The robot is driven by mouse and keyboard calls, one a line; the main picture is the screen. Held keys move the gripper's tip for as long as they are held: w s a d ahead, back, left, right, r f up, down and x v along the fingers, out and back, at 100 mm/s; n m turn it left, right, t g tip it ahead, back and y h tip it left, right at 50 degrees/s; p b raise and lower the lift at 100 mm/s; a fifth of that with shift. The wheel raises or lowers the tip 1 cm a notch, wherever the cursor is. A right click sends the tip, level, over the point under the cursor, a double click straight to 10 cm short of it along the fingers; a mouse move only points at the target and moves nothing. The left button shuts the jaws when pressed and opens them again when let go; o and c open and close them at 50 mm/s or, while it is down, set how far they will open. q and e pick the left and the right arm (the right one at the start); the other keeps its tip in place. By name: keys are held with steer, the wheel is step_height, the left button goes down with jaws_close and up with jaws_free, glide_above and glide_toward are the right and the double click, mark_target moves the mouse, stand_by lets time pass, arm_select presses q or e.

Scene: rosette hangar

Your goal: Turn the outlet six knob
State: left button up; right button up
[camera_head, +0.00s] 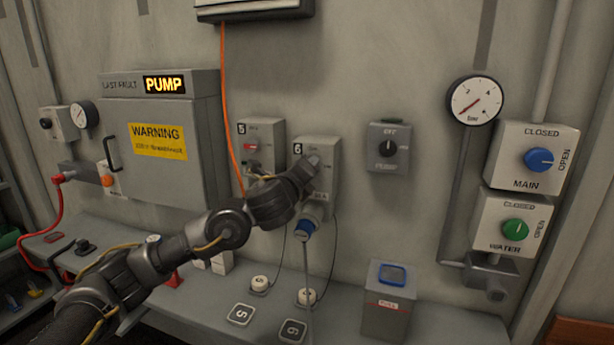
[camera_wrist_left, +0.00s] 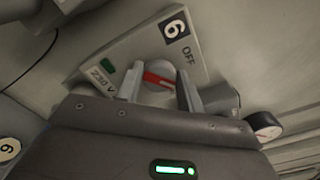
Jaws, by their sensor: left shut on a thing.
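The outlet six box (camera_head: 325,190) is a grey box on the wall, marked 6. Its face also shows in the left wrist view (camera_wrist_left: 128,55), with the 6 label, the word OFF, "230 V" and a small green patch. The outlet six knob (camera_wrist_left: 159,72) is pale and round with a red bar. My left gripper (camera_wrist_left: 160,88) has one finger on each side of this knob and is shut on it. In the head view my left gripper (camera_head: 312,166) covers the knob. My right gripper is not in view.
The outlet five box (camera_head: 262,132) with a red-marked knob is just left. A blue plug (camera_head: 304,230) hangs below outlet six. A grey switch box (camera_head: 389,160) is to the right. The shelf (camera_head: 440,320) below holds tags 5 and 6 and a grey bin (camera_head: 386,315).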

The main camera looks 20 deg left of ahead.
arm_select(q)
steer(key=n, duration=0.3)
steer(key=n+b, duration=0.1)
steer(key=n, duration=0.2)
steer(key=n+b, duration=0.1)
steer(key=n, duration=0.3)
steer(key=shift+f, duration=0.25)
stand_by(0.5)
steer(key=o, duration=1)
